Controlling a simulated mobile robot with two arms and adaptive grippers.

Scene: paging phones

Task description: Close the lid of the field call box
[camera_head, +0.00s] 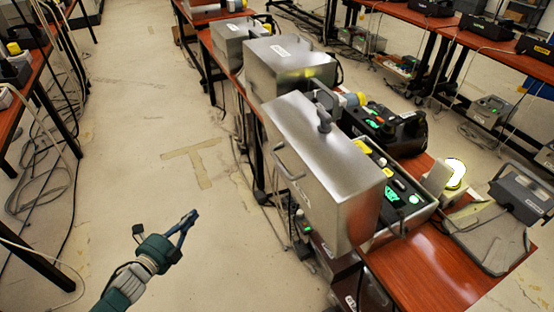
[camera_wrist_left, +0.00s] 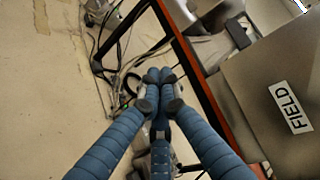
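The nearest metal call box (camera_head: 408,217) stands on the red-brown table with its tall silver lid (camera_head: 322,165) raised. The lid has a bar handle on its left face, and the box interior shows green-lit parts. In the left wrist view a metal face (camera_wrist_left: 278,112) at the right carries a FIELD label (camera_wrist_left: 291,107). The box labels in the head view are too small to read. My left gripper (camera_head: 190,217) is over the floor, left of the raised lid and apart from it. Its blue fingers (camera_wrist_left: 160,88) meet at the tips with nothing between them. My right gripper is not in view.
More metal boxes (camera_head: 288,66) stand further back along the table (camera_head: 425,277). Cables hang by the table's left edge. The floor (camera_head: 150,120) left of the table is mostly clear.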

